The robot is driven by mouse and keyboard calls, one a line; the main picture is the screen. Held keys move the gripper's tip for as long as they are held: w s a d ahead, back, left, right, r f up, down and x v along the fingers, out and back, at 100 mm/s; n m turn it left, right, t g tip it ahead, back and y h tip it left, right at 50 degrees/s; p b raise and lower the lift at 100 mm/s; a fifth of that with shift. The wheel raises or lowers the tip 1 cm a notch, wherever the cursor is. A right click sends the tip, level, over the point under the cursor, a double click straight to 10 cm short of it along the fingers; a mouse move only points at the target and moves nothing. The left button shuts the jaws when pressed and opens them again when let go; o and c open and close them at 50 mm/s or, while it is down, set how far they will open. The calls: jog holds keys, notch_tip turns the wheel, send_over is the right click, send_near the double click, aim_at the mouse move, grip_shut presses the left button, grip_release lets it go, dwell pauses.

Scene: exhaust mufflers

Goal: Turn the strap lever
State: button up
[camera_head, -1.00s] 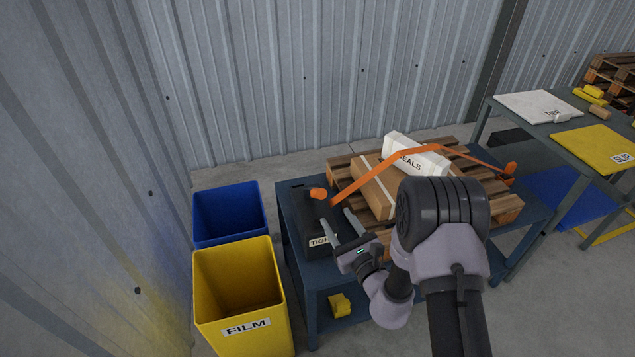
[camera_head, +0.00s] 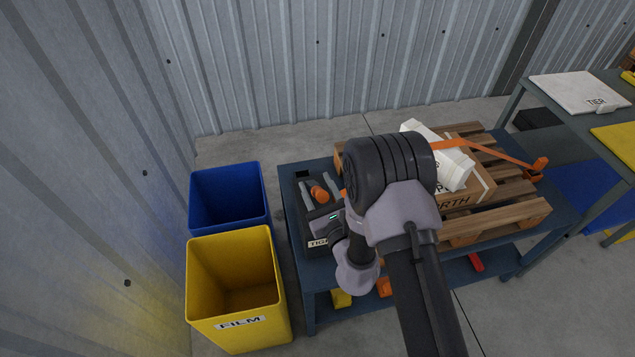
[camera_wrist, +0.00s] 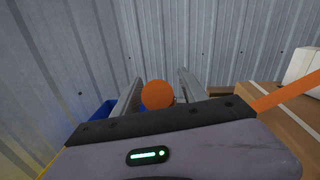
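The strap lever's orange knob (camera_head: 319,194) stands on a dark box (camera_head: 309,231) with a partly hidden "TIG…" label, at the left end of the blue table. My gripper (camera_head: 318,185) is over the box, with one finger on either side of the knob. In the wrist view the orange knob (camera_wrist: 157,95) shows between the open fingers (camera_wrist: 160,77), closer to the left one. A gap shows between the knob and the right finger; contact on the left cannot be told. The orange strap (camera_head: 450,145) crosses the load on the pallet. My arm hides its near end.
The wooden pallet (camera_head: 495,225) carries cartons (camera_head: 462,200) and a white box (camera_head: 425,131) right of my arm. A blue bin (camera_head: 229,170) and a yellow FILM bin (camera_head: 240,245) stand left of the blue table (camera_head: 293,180). Another table (camera_head: 505,100) stands at right.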

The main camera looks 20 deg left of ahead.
grip_shut()
dwell(1.3)
